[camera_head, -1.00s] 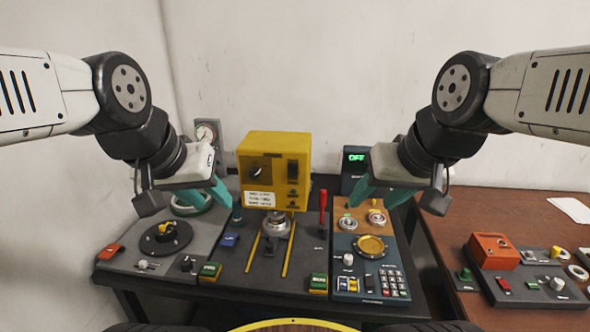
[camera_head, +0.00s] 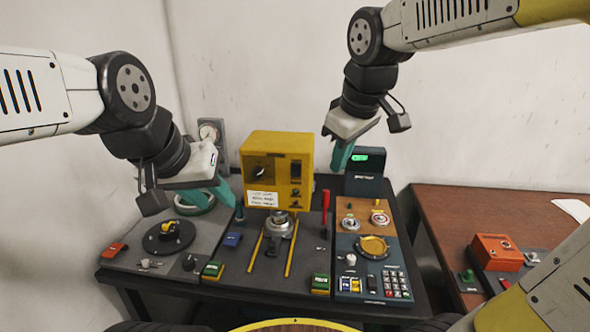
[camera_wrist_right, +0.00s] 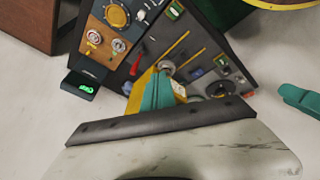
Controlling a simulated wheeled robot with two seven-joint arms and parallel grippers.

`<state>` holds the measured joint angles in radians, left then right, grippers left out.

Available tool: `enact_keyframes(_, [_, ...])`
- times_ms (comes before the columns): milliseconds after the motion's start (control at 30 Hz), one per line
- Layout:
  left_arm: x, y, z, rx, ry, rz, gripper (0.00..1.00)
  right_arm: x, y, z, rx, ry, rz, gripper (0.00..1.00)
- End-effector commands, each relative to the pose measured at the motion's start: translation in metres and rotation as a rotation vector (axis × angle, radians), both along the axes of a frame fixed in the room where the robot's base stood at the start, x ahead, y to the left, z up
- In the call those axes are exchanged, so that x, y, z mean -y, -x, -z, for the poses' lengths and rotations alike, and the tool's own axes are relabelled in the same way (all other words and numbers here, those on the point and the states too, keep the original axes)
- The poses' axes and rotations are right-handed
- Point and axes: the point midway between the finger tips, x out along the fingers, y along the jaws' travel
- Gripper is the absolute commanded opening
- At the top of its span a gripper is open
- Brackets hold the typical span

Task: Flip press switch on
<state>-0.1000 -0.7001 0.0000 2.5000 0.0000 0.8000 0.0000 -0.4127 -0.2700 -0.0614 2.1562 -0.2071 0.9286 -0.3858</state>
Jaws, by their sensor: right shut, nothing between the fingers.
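The yellow press box (camera_head: 262,150) stands at the back of the dark table. A black switch (camera_head: 295,170) is on the right of its front face; its position is too small to tell. My right gripper (camera_head: 338,166) is shut and empty, just right of the press and apart from the switch in the head view. In the right wrist view its teal fingers (camera_wrist_right: 155,92) cover part of the yellow press (camera_wrist_right: 143,82). My left gripper (camera_head: 228,195) hangs left of the press, over the grey panel; its finger gap is unclear.
A green-lit display (camera_head: 366,182) stands right of the press, partly covered by my right fingers. A red lever (camera_head: 325,207) stands upright in front of it. A keypad panel (camera_head: 372,265) lies at the front right, and a brown table (camera_head: 470,215) stands further right.

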Motion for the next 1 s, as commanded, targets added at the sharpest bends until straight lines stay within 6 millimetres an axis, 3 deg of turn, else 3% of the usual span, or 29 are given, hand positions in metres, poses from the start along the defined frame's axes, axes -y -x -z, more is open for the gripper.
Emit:
enact_keyframes(200, [0.000, 0.000, 0.000, 0.000, 0.000, 0.000, 0.36, -0.055, -0.049, 0.004, -0.014, 0.214, -0.336, 0.00])
enact_keyframes(400, [0.000, 0.000, 0.000, 0.000, 0.000, 0.000, 0.36, -0.089, -0.072, 0.008, -0.014, 0.338, -0.518, 0.00])
enact_keyframes(567, [0.000, 0.000, 0.000, 0.000, 0.000, 0.000, 0.36, -0.098, -0.078, 0.010, -0.014, 0.375, -0.569, 0.00])
enact_keyframes(1000, [0.000, 0.000, 0.000, 0.000, 0.000, 0.000, 0.36, -0.098, -0.080, 0.015, -0.015, 0.377, -0.571, 0.00])
